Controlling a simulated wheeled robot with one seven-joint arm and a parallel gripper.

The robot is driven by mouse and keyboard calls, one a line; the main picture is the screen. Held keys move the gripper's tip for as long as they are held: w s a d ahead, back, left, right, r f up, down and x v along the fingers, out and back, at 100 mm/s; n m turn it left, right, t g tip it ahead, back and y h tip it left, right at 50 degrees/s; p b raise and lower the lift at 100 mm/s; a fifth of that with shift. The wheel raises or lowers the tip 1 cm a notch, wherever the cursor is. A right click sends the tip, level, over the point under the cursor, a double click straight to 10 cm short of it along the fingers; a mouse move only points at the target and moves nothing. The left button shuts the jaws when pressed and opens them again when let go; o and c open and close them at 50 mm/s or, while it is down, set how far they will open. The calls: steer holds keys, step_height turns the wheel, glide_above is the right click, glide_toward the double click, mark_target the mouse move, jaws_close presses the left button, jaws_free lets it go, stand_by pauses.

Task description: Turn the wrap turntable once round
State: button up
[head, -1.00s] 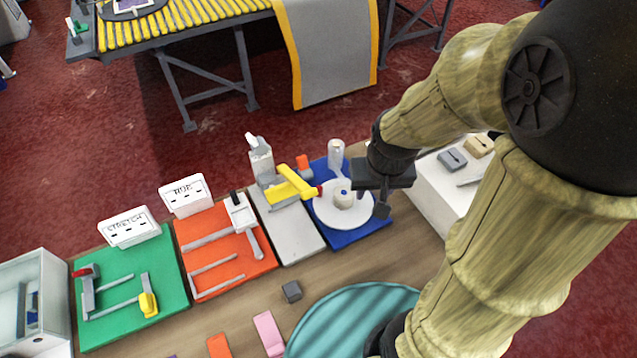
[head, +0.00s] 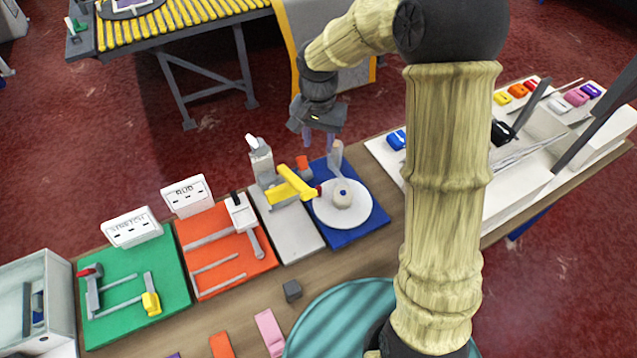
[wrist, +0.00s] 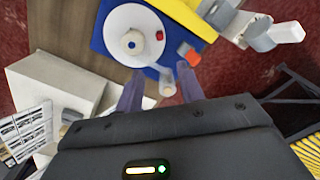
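The wrap turntable is a white round disc (head: 355,213) on a blue board (head: 372,226), with a pale hub (head: 343,199) at its middle. The disc also shows in the wrist view (wrist: 118,50). My gripper (head: 320,138) is beyond the far edge of the board, pointing down. Its two fingers (wrist: 160,92) are apart with a gap around the post. I cannot tell whether either finger touches it.
A yellow arm with a red tip (head: 291,185) reaches over the disc's left edge. An orange block (head: 303,163) stands behind. Left are an orange board (head: 225,262) and a green board (head: 172,275). A white tray (head: 380,152) is at the right.

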mark_target(319, 187)
step_height(319, 187, down, 17)
steer(key=shift+f+p, duration=0.2)
steer(key=shift+p, duration=0.9)
steer(key=shift+c, duration=0.2)
jaws_close()
